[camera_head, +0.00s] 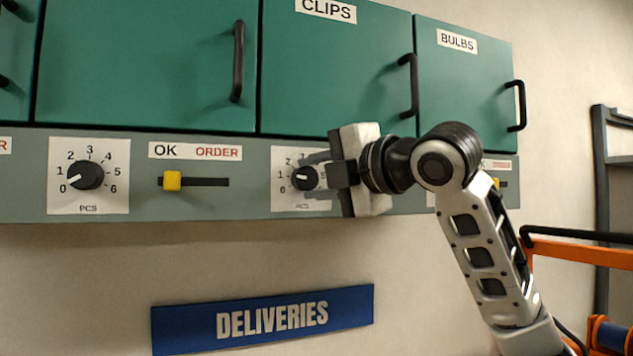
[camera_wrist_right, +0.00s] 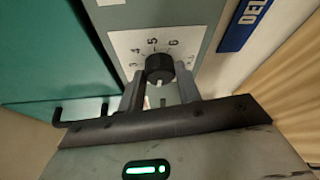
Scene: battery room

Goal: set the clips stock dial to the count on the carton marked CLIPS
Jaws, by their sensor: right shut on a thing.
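The clips stock dial (camera_head: 304,178), a black knob on a white numbered plate, sits below the green door labelled CLIPS (camera_head: 326,10). My right gripper (camera_head: 318,174) reaches it from the right and is shut on the knob, covering the right part of the plate. The knob's white mark points left, around 0 to 1; the exact number is hard to read. In the right wrist view the knob (camera_wrist_right: 159,68) sits between the two fingers, with numbers 3 to 6 beyond it. No carton is in view, and neither is my left gripper.
Another dial (camera_head: 88,175) sits at the left, its mark near 0. Between the dials is a yellow slider (camera_head: 173,181) at the OK end. The BULBS door (camera_head: 470,85) is shut. A blue DELIVERIES sign (camera_head: 262,320) hangs below. An orange frame (camera_head: 580,252) stands at the right.

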